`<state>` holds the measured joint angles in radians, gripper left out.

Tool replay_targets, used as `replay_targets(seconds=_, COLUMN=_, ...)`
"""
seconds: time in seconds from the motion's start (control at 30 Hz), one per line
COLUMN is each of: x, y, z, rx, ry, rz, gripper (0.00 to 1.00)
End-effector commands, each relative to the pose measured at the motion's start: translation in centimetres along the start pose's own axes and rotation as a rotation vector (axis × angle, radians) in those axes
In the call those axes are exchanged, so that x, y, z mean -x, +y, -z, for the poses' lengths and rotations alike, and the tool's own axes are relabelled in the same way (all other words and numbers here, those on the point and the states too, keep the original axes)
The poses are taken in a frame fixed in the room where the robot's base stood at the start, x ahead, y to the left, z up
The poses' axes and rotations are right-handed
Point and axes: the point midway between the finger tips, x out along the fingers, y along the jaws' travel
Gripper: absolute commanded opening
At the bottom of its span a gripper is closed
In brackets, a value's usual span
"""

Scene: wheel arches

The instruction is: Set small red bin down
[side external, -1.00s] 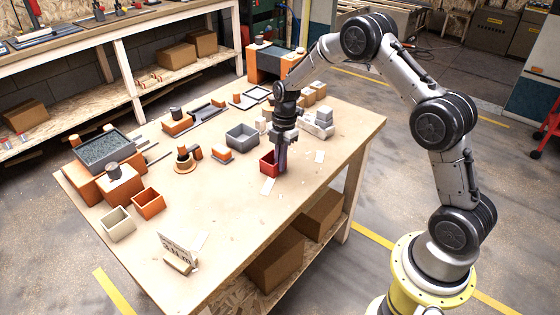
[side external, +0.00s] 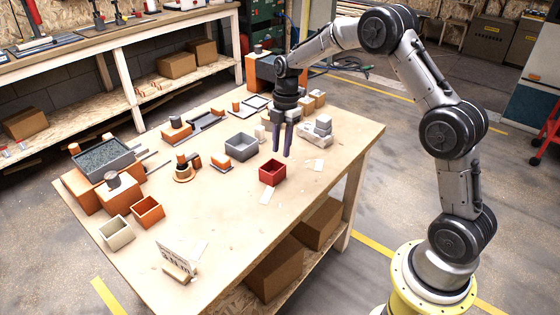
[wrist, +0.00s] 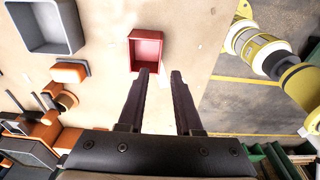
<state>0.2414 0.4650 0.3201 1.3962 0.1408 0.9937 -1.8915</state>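The small red bin (side external: 272,172) stands upright and empty on the wooden table, right of the grey bin. It also shows in the wrist view (wrist: 146,50), just beyond the fingertips. My gripper (side external: 282,153) is above the table, just over and beside the red bin, apart from it. In the wrist view its two fingers (wrist: 161,73) are spread with nothing between them.
A grey bin (side external: 241,146) stands to the left of the red bin. White and grey blocks (side external: 318,131) sit behind it to the right. An orange bin (side external: 147,211) and a beige bin (side external: 117,231) stand at the front left. The table's middle front (side external: 220,215) is clear.

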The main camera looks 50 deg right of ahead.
Motion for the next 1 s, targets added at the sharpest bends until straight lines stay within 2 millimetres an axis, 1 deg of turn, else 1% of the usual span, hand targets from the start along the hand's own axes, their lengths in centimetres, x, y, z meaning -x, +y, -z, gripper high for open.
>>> replay_targets(seconds=0.03, x=1.0, y=0.1, z=-0.1, rx=0.0, ry=-0.001, rz=-0.004, gripper=0.34)
replay_targets(seconds=0.13, x=2.3, y=0.0, z=-0.1, rx=-0.001, ry=-0.001, rz=-0.002, gripper=0.34)
replay_targets(seconds=0.23, x=3.2, y=0.0, z=-0.1, rx=-0.001, ry=-0.001, rz=-0.001, gripper=0.34)
replay_targets(seconds=0.47, x=4.1, y=-0.2, z=0.1, rx=-0.011, ry=-0.003, rz=-0.004, gripper=0.34)
replay_targets(seconds=0.57, x=5.7, y=-1.1, z=1.0, rx=-0.068, ry=-0.013, rz=-0.025, gripper=0.34)
replay_targets(seconds=0.67, x=8.7, y=-3.2, z=2.7, rx=-0.195, ry=-0.026, rz=-0.07, gripper=0.34)
replay_targets(seconds=0.7, x=10.0, y=-4.4, z=3.5, rx=-0.261, ry=-0.03, rz=-0.094, gripper=0.34)
replay_targets(seconds=0.77, x=11.9, y=-6.5, z=4.8, rx=-0.369, ry=-0.033, rz=-0.131, gripper=0.34)
replay_targets(seconds=0.8, x=13.0, y=-8.1, z=5.5, rx=-0.443, ry=-0.032, rz=-0.158, gripper=0.34)
replay_targets(seconds=0.87, x=14.4, y=-10.4, z=6.6, rx=-0.553, ry=-0.024, rz=-0.196, gripper=0.34)
replay_targets(seconds=0.9, x=15.2, y=-12.0, z=7.3, rx=-0.627, ry=-0.016, rz=-0.222, gripper=0.34)
replay_targets(seconds=0.97, x=16.1, y=-14.5, z=8.2, rx=-0.737, ry=0.001, rz=-0.263, gripper=0.34)
replay_targets(seconds=1.0, x=16.6, y=-16.2, z=8.7, rx=-0.809, ry=0.016, rz=-0.289, gripper=0.34)
